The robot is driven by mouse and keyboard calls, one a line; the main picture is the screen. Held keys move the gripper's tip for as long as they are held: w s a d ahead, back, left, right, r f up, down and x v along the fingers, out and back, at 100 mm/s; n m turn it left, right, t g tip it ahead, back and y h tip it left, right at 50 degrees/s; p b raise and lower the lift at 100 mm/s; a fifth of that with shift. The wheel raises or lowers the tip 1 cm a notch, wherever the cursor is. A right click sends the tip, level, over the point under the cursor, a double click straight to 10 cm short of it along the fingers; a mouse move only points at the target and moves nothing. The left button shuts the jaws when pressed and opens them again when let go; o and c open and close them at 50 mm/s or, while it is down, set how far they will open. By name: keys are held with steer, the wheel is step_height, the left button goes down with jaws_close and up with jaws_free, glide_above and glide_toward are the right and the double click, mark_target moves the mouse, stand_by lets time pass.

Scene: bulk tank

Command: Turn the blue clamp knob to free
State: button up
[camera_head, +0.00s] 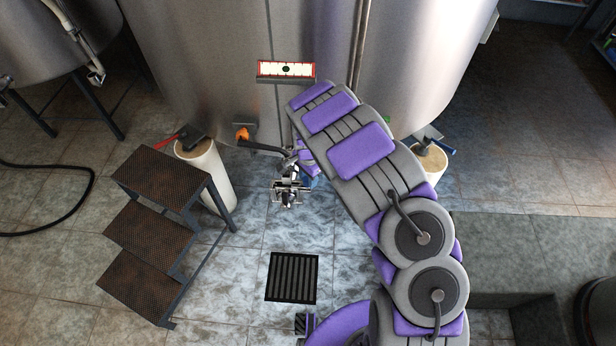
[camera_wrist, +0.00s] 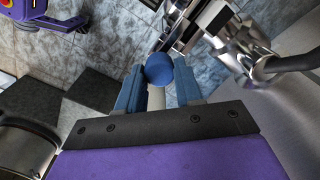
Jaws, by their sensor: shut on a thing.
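The blue clamp knob (camera_wrist: 159,68) is a round ball in the wrist view, beside the shiny metal clamp and pipe fitting (camera_wrist: 225,45). My gripper (camera_wrist: 158,84) has its two blue fingers on either side of the knob and is shut on it. A pale stem or rod shows between the fingers below the ball. In the head view the metal fitting (camera_head: 290,190) sits low in front of the tank, and my gripper (camera_head: 309,180) is just right of it, largely covered by my arm. The knob cannot be made out there.
The large steel tank (camera_head: 225,60) carries a lit panel (camera_head: 287,70) and an orange-handled part (camera_head: 242,134). A rusty step stand (camera_head: 150,230) is at left, a white post (camera_head: 210,175) behind it. A floor drain (camera_head: 292,277) lies in front. A grey ledge (camera_head: 530,250) is at right.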

steer(key=shift+s+a+n+p, duration=0.15)
steer(key=shift+n+p, duration=0.15)
steer(key=shift+p, duration=0.2)
steer(key=shift+s+n+p, duration=0.1)
steer(key=shift+n+p, duration=0.9)
steer(key=shift+p, duration=0.2)
steer(key=shift+r+n+p, duration=0.15)
steer(key=shift+n+p, duration=0.65)
steer(key=shift+p, duration=0.25)
steer(key=n+p, duration=0.5)
steer(key=p, duration=0.1)
steer(key=n+p, duration=0.8)
steer(key=shift+n, duration=0.3)
steer(key=shift+f+p, duration=0.2)
steer(key=shift+p, duration=0.1)
